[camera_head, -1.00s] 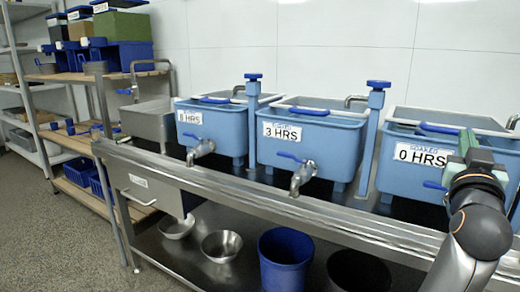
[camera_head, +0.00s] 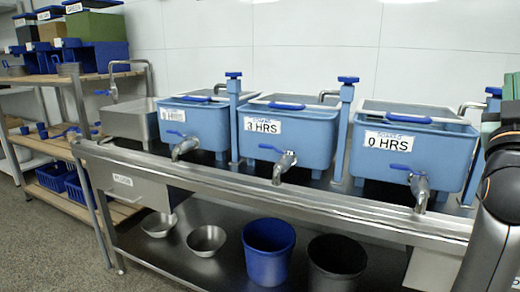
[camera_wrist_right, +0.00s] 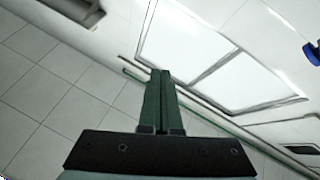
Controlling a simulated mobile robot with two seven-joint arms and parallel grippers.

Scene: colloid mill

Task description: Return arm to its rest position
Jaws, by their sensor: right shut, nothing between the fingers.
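My right arm (camera_head: 497,215) shows at the right edge of the head view, in front of the steel bench. My right gripper (camera_head: 510,100) is at its upper end, cut off by the picture's edge, to the right of the tub labelled 0 HRS (camera_head: 408,150). In the right wrist view the green fingers (camera_wrist_right: 160,95) are pressed together, shut and empty, pointing toward a tiled wall and a white window-like panel (camera_wrist_right: 205,50). My left gripper does not show in the head view.
Blue tubs labelled 3 HRS (camera_head: 290,132) and 8 HRS (camera_head: 193,125) stand on the steel bench (camera_head: 270,193), with taps at the front. Below are a blue bucket (camera_head: 268,250), a black bucket (camera_head: 337,262) and steel bowls (camera_head: 206,240). Wooden shelving (camera_head: 100,75) stands at left.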

